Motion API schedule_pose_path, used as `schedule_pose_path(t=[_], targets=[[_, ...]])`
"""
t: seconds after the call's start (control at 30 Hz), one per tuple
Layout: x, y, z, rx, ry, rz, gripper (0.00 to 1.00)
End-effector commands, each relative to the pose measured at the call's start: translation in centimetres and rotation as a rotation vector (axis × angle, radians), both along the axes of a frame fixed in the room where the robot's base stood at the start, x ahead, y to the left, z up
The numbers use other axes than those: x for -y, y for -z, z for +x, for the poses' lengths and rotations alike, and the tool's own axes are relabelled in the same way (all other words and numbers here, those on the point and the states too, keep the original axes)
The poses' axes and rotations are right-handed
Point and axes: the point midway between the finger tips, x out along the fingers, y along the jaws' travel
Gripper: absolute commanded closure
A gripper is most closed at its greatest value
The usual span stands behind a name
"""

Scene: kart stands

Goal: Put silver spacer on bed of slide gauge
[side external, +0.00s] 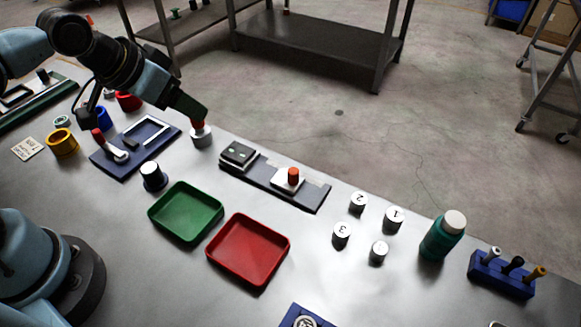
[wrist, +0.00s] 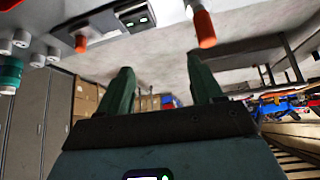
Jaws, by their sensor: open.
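A silver cylinder with a red-orange knob (side external: 202,138), which looks like the silver spacer, stands upright on the metal table. Its orange knob (wrist: 204,30) shows near the top of the wrist view. My gripper (side external: 196,115) is just over the spacer in the side view. In the wrist view my gripper (wrist: 160,72) is open and empty. The knob is beyond the right finger's tip, not between the fingers. The slide gauge (side external: 257,181) is a dark rail with a display block and a white slider with an orange knob (side external: 293,176). Its bed lies between them.
A blue fixture (side external: 125,163) is left of the spacer. A black-capped white piece (side external: 153,177), a green tray (side external: 186,212) and a red tray (side external: 248,252) are nearer. Several numbered cylinders (side external: 358,202) and a teal bottle (side external: 441,237) stand right of the gauge.

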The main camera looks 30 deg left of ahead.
Motion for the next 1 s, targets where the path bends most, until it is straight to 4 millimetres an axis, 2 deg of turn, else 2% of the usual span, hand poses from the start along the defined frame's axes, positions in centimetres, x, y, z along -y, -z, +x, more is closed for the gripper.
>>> schedule_pose_path(t=[0.1,0.17,0.33,0.47,0.6,0.7,0.83,1.0], targets=[[4.3,-0.8,2.4,-0.013,0.113,0.002,0.34],[6.6,-0.9,3.3,-0.021,0.166,0.004,0.34],[13.7,-0.7,5.4,-0.038,0.315,0.01,0.34],[19.6,0.3,6.0,-0.052,0.429,0.018,0.34],[25.8,1.9,5.7,-0.063,0.541,0.026,0.34],[29.2,3.1,5.0,-0.071,0.602,0.032,0.34],[31.9,4.1,4.4,-0.076,0.649,0.037,0.34],[33.0,5.0,4.3,-0.079,0.666,0.038,0.34]])
